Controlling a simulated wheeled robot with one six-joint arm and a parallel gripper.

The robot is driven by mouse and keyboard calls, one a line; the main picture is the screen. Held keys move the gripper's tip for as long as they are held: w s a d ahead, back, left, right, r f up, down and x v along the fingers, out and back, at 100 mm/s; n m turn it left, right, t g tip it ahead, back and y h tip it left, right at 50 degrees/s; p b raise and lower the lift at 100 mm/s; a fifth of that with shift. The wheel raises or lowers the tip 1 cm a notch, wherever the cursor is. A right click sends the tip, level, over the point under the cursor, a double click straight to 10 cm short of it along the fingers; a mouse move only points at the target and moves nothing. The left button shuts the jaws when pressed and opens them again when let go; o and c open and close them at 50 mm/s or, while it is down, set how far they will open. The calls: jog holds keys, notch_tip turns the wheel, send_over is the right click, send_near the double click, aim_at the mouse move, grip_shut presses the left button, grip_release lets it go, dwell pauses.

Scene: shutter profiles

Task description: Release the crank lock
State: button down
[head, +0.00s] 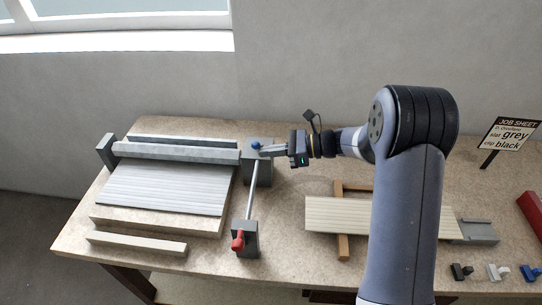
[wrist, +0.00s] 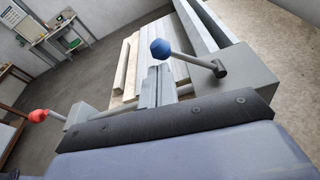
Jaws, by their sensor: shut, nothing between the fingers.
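A blue ball knob (head: 256,145) sits at the top of a grey block (head: 262,170) at the right end of the shutter rig. In the wrist view the blue knob (wrist: 160,48) is on a thin metal rod running to a dark round stub (wrist: 220,69) on the block. I take this lever to be the lock. A red handle (head: 238,240) is on a second grey block nearer the front, joined by a long rod (head: 252,190); it also shows in the wrist view (wrist: 38,115). My gripper (head: 266,150) is shut and empty, its tips close to the blue knob; contact is unclear.
The slatted shutter panel (head: 160,188) lies left of the block. A loose pale bar (head: 135,243) lies in front. Pale slats (head: 340,215) rest on wooden supports at right, partly behind my arm. Small black (head: 461,271), white and blue clips stand at front right, with a job sheet (head: 511,134) behind.

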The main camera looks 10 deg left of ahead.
jog(key=shift+w+a+r, duration=0.1)
jog(key=shift+w+r, duration=0.6)
jog(key=shift+r, duration=0.05)
jog(key=shift+w+r, duration=0.15)
jog(key=d+f+b, duration=0.1)
jog(key=d+b, duration=0.2)
jog(key=d, duration=0.8)
jog(key=shift+s+d, duration=0.25)
jog(key=shift+d, duration=0.1)
jog(key=shift+a+f, duration=0.1)
